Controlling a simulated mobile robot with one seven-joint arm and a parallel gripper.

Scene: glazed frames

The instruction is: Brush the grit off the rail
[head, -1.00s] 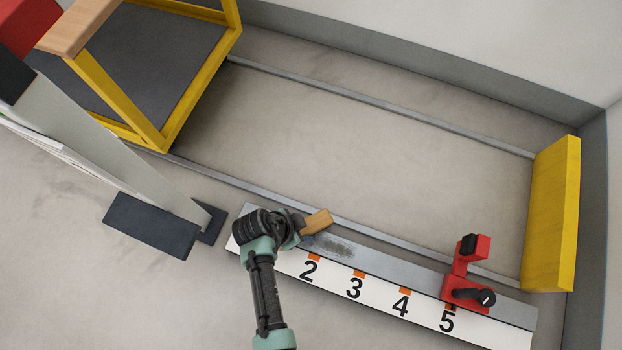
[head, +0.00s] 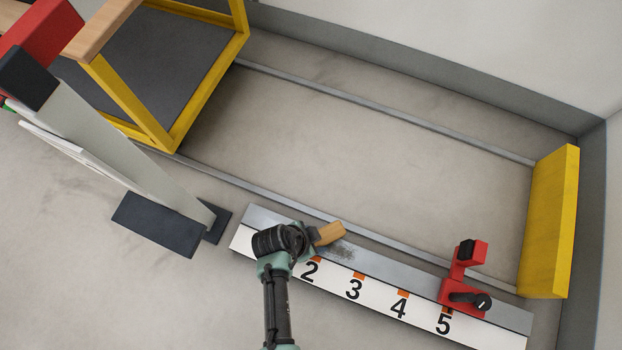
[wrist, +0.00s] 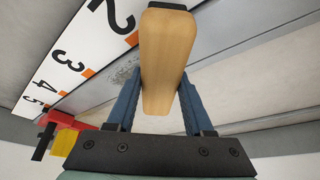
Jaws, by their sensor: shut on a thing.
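The rail (head: 410,277) is a grey metal strip with a white numbered scale along its near side. A dark speckled patch of grit (head: 346,252) lies on its grey top between marks 2 and 3. My gripper (head: 313,239) is shut on a brush with a wooden handle (head: 331,232), over the rail near mark 2, just left of the grit. In the wrist view the handle (wrist: 166,60) stands between the two blue fingers, and the grit (wrist: 120,74) shows beyond it to the left. The bristles are mostly hidden, so contact is unclear.
A red stop with a black knob (head: 463,283) sits on the rail by mark 5. Two thin floor tracks run behind, from a yellow-framed cart (head: 183,135) to a yellow end block (head: 550,225). A grey post with a dark foot (head: 155,225) stands left of the rail.

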